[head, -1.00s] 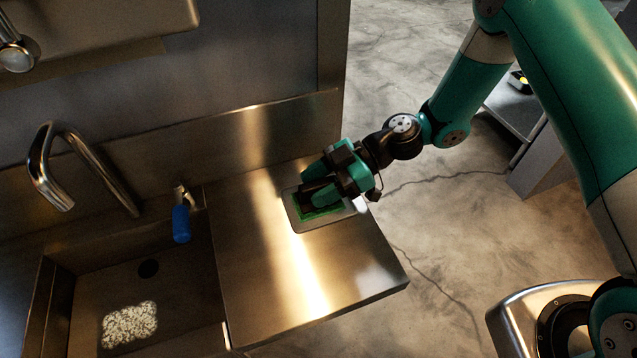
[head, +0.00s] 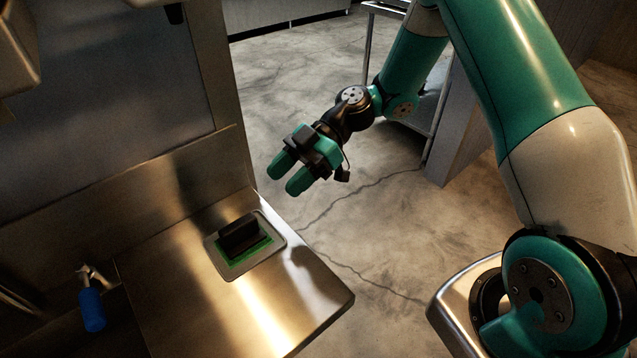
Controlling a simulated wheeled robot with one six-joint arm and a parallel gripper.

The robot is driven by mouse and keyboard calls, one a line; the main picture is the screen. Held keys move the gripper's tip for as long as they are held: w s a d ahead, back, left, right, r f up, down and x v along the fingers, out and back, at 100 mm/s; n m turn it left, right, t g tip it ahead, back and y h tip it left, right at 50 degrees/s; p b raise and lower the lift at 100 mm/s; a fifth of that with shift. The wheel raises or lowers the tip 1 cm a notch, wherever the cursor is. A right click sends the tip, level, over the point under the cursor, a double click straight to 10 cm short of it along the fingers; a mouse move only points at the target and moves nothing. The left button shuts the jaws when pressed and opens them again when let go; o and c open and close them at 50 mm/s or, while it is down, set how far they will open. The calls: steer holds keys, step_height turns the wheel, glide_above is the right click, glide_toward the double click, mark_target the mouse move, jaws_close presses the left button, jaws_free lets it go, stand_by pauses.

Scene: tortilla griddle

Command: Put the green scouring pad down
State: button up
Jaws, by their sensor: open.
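The green scouring pad (head: 234,268) lies flat in a shallow grey tray (head: 279,236) on the steel drainboard. A black handle block (head: 239,236) stands on top of the pad, and the pad's green edge shows around it. My gripper (head: 286,177) is open and empty. It is up and to the right of the pad in the picture, apart from it, with its two green fingertips pointing down and left.
The steel drainboard (head: 185,303) has bare room around the tray and ends at a right edge above the concrete floor. A blue-handled tap or sprayer (head: 92,310) is at the lower left. A steel backsplash (head: 150,200) rises behind the drainboard.

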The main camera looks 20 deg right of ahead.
steer(key=s+r+m+t+h, duration=0.2)
steer(key=s+r+m+h, duration=0.2)
steer(key=s+r+m, duration=0.3)
steer(key=s+d+r+m+t+h, duration=0.1)
steer(key=s+r+m+h, duration=0.3)
steer(key=s, duration=0.8)
step_height(320, 180, up, 3)
steer(key=m, duration=0.2)
steer(key=shift+r+m+t, duration=0.15)
steer(key=shift+m+t, duration=0.25)
steer(key=shift+d, duration=0.1)
step_height(320, 180, up, 3)
steer(key=p, duration=0.2)
steer(key=shift+p, duration=0.3)
